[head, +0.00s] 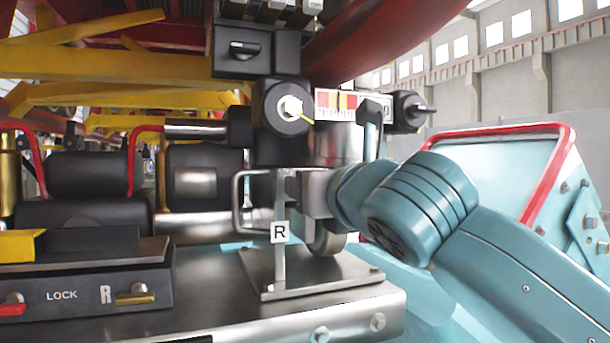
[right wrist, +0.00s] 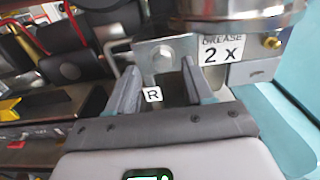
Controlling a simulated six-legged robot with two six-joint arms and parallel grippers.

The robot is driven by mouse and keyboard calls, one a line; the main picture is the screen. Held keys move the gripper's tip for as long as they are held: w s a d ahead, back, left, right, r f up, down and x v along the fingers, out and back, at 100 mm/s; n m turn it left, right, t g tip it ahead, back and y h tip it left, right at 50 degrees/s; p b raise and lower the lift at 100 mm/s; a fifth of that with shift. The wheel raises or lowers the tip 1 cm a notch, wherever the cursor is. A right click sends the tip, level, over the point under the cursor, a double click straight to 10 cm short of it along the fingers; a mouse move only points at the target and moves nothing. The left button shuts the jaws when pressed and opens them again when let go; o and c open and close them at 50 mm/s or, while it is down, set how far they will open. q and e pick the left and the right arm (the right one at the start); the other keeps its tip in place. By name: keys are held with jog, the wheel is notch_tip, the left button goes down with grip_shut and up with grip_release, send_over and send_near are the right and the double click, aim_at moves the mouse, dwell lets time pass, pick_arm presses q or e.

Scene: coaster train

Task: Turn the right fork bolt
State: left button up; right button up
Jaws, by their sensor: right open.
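A hex bolt head (right wrist: 163,60) sits on a grey metal bracket (right wrist: 148,53) in the right wrist view, just beyond my fingertips and between them. In the head view I cannot make out this bolt near the gripper. My right gripper (right wrist: 154,72) is open, its fingers apart with a gap to either side of the bolt. In the head view my right gripper (head: 297,188) is level with the metal post, and its fingertips are partly hidden. A white R tag (head: 280,232) is on the post; an R tag (right wrist: 152,94) also shows between the fingers. My left gripper is out of view.
A round black housing (head: 283,107) with a hex head and yellow pointer is above the gripper, beside a coloured scale (head: 337,104). A wire handle (head: 237,200) stands left of the post. A LOCK panel (head: 80,294) is lower left. A GREASE 2 X label (right wrist: 221,49) is right of the bolt.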

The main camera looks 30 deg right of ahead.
jog(key=shift+w+d+r, duration=0.1)
jog(key=shift+w+d, duration=0.15)
jog(key=shift+w, duration=0.25)
jog(key=shift+w+d, duration=0.25)
jog(key=shift+w, duration=0.2)
jog(key=shift+w+a, duration=0.15)
grip_shut()
jog(key=shift+m, duration=0.4)
